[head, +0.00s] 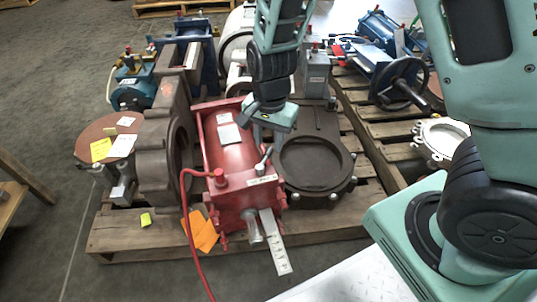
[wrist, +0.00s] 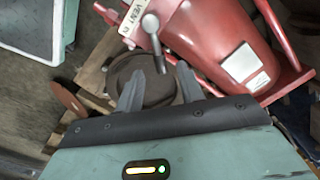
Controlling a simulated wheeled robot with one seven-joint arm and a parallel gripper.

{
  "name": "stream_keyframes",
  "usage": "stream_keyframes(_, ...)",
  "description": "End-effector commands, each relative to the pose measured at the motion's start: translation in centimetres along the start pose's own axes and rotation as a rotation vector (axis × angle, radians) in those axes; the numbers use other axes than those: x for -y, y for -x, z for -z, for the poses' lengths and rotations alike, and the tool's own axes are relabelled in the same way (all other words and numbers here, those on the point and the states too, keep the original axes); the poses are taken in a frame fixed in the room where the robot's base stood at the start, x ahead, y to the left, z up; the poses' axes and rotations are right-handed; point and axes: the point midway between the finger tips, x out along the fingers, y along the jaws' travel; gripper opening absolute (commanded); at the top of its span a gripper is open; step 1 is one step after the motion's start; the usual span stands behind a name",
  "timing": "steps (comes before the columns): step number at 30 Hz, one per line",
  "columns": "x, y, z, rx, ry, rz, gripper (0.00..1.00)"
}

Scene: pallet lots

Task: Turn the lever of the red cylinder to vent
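The red cylinder (head: 232,163) lies on a wooden pallet in the middle of the head view. Its small grey lever (head: 263,162) stands near the front end, beside a pale label plate (head: 262,181).
A red hose (head: 190,225) runs from the cylinder to the floor. A dark round flange (head: 318,158) sits right of the cylinder, a brown valve body (head: 160,150) left. A steel strip (head: 275,243) projects in front. A blue handwheel unit (head: 400,82) stands on another pallet.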

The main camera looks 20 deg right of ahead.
Motion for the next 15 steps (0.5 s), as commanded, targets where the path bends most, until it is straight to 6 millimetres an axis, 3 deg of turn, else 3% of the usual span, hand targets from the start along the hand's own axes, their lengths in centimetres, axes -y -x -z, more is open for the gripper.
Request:
stream_keyframes(1,0.0,-1.3,0.0,0.001,-0.001,-0.001,0.38)
stream_keyframes(6,0.0,-2.8,0.0,0.0,0.0,0.0,0.38)
stream_keyframes(15,0.1,-3.1,0.0,0.0,0.0,0.001,0.38)
